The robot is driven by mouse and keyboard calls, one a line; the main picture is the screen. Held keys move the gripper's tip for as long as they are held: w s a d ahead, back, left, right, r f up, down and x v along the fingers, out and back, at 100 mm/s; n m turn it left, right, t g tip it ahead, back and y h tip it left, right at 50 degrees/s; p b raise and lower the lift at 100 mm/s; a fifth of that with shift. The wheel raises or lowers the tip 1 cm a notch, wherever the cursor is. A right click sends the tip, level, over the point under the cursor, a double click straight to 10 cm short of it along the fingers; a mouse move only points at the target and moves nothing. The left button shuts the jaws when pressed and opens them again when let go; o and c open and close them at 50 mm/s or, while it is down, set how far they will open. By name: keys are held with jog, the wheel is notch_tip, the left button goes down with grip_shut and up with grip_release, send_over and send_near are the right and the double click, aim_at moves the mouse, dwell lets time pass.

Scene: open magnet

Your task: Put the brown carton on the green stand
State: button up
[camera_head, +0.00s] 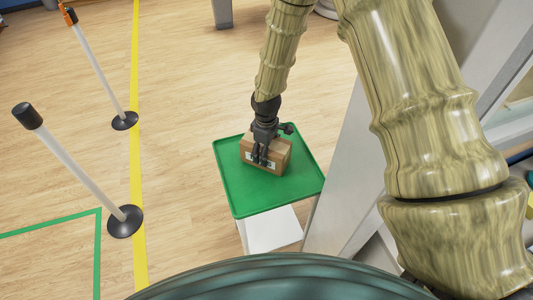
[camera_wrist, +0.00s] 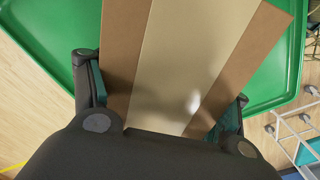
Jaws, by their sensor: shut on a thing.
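The brown carton (camera_head: 275,150) is a small box with a pale label, seen at the green stand's top in the head view. The green stand (camera_head: 250,200) has a tray-like top with a low rim. My gripper (camera_head: 262,160) points down and is shut on the carton. In the wrist view the carton (camera_wrist: 185,65) shows a wide pale tape strip and sits between my fingers (camera_wrist: 165,110). The stand's green top (camera_wrist: 40,30) lies behind it there. I cannot tell whether the carton's underside touches the tray.
Two white posts with black bases (camera_head: 125,221) (camera_head: 124,121) stand at the left beside a yellow floor line (camera_head: 137,180). A grey slanted panel (camera_head: 350,180) is close to the stand's right.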

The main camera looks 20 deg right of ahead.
jog(key=shift+w+a+f, duration=0.1)
jog(key=shift+w+f, duration=0.15)
jog(key=shift+w, duration=0.05)
jog(key=o, duration=1)
jog(key=shift+w+f, duration=0.1)
jog(key=o, duration=0.3)
jog(key=shift+s+r, duration=0.25)
jog(key=shift+w+f, duration=0.1)
notch_tip(320, 180, up, 12)
jog(key=p, duration=0.8)
